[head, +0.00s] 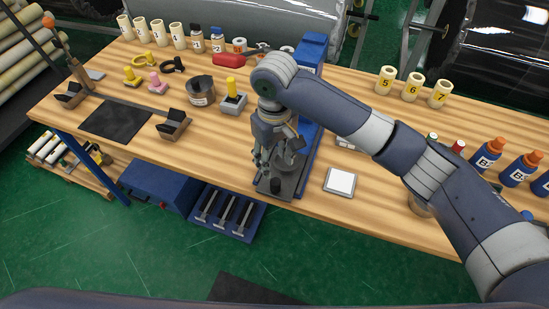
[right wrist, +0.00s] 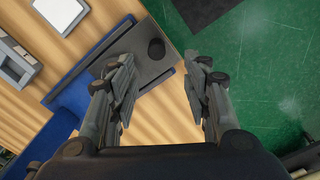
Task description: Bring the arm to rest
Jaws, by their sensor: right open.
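My right arm (head: 370,125) reaches in from the right over the wooden workbench. My right gripper (head: 268,168) points down above the dark grey base plate of a blue machine, close to the bench's front edge. In the right wrist view the right gripper (right wrist: 162,85) has its two fingers spread wide with nothing between them. The base plate (right wrist: 140,55) with a black round knob (right wrist: 156,48) lies beyond the left finger, and green floor shows beyond the right one. My left gripper is not in view.
The blue machine (head: 312,50) stands partly behind my arm. A white-topped pad (head: 341,182) lies right of the gripper; a grey block with a yellow knob (head: 232,97) stands left. The bench's front middle (head: 380,205) is clear.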

